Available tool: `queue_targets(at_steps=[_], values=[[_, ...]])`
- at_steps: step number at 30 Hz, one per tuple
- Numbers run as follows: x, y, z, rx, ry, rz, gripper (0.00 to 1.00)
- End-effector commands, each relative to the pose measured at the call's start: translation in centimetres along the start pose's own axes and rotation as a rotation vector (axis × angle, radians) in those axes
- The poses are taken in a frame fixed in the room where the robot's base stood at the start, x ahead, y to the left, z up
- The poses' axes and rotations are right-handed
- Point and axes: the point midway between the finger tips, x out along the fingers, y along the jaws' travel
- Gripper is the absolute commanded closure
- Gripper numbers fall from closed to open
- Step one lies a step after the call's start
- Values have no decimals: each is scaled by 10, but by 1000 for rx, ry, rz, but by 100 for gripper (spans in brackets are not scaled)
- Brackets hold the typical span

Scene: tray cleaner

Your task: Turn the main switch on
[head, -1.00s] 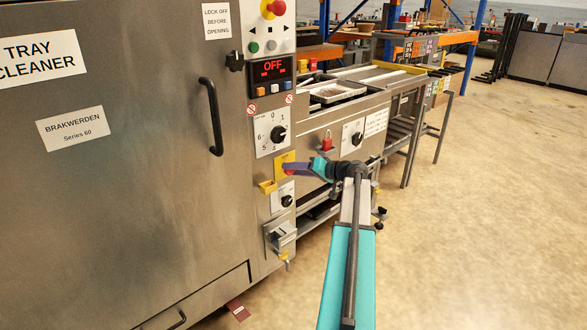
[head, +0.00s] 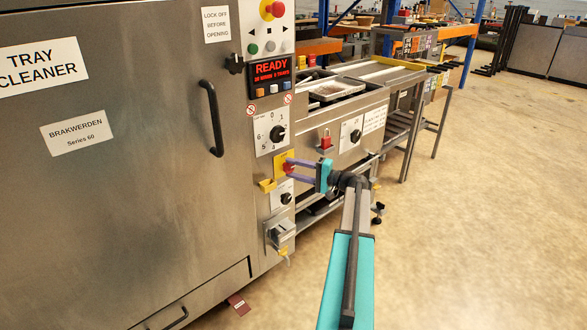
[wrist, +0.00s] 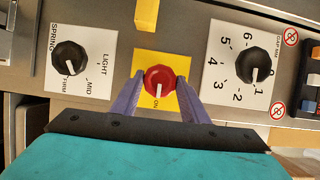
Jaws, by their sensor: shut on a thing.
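The main switch is a red rotary knob (wrist: 160,78) on a yellow plate (wrist: 147,62), and it also shows in the head view (head: 290,167). Its white mark points down in the wrist view, toward the word ON. My gripper (wrist: 160,84) has its two purple fingers on either side of the knob and is shut on it. In the head view my gripper (head: 293,168) reaches the knob from the right. The display (head: 271,72) above reads READY in red, with a smaller line under it.
A numbered dial (head: 278,133) sits above the switch, and a LIGHT/MID/FIRM dial (head: 286,198) below. A yellow bracket (head: 267,185) juts out at the switch's lower left. The door handle (head: 212,118) stands out further left. Open floor (head: 470,230) lies right.

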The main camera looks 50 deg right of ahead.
Motion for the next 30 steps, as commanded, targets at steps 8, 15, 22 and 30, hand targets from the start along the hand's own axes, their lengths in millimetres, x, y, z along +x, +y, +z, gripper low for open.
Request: queue_targets(at_steps=[8,15,22,30], values=[[0,0,0,26,1,-10,82],[0,0,0,25,1,-10,82],[0,0,0,24,0,-10,42],[-2,0,0,23,1,-9,42]])
